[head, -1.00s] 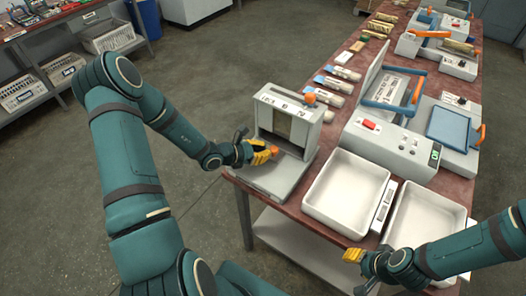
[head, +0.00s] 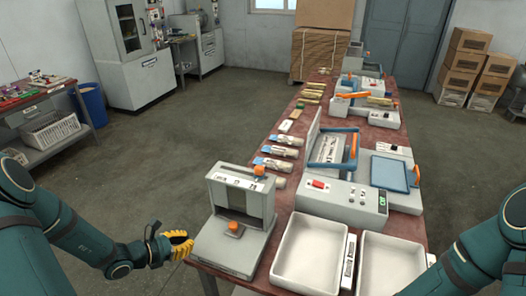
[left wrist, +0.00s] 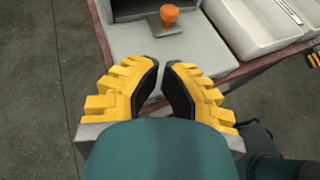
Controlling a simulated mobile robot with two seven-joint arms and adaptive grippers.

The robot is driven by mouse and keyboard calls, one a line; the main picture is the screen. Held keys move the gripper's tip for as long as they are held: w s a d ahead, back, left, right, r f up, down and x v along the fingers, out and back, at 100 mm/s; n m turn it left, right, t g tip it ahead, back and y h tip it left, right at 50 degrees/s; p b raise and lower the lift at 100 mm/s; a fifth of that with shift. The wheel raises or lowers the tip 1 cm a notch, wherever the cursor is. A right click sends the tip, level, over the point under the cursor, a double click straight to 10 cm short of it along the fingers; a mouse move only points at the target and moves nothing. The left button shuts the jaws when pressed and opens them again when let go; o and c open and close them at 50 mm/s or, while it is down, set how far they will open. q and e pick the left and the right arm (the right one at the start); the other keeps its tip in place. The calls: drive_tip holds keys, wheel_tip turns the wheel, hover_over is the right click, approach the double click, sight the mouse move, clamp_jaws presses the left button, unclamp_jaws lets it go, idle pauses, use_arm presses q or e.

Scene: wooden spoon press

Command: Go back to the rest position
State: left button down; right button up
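My left gripper (head: 180,246) has yellow fingers and is beside the left edge of the grey press (head: 240,195), apart from it. In the left wrist view its fingers (left wrist: 161,72) are open a little, with nothing between them. The orange knob (left wrist: 169,15) of the press stands free beyond the fingertips. My right arm comes in at the right edge of the head view, its gripper outside that picture. A yellow piece of my right gripper (left wrist: 314,60) shows at the right edge of the left wrist view, too little to tell its state.
Two white trays (head: 272,282) lie right of the press on the red-brown table (head: 284,205). A grey machine with a blue-framed lid (head: 330,150) and packed spoons (head: 278,152) are behind.

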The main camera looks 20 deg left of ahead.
use_arm(q)
drive_tip(key=s+d+f+m+g+y+b, duration=0.1)
drive_tip(key=s+d+f+m+g, duration=0.45)
drive_tip(key=d+m, duration=0.45)
drive_tip(key=s+d+f+m+g+y+b, duration=0.1)
drive_tip(key=s+d+f+m+g+y, duration=0.1)
drive_tip(key=s+d+f+m+g, duration=0.65)
drive_tip(key=w+d+r+m+t, duration=0.2)
drive_tip(key=w+d+m+t, duration=0.3)
drive_tip(key=d+m, duration=0.2)
drive_tip(key=shift+m, duration=1.15)
drive_tip(key=shift+d+r, duration=0.1)
drive_tip(key=shift+d, duration=0.1)
idle(0.6)
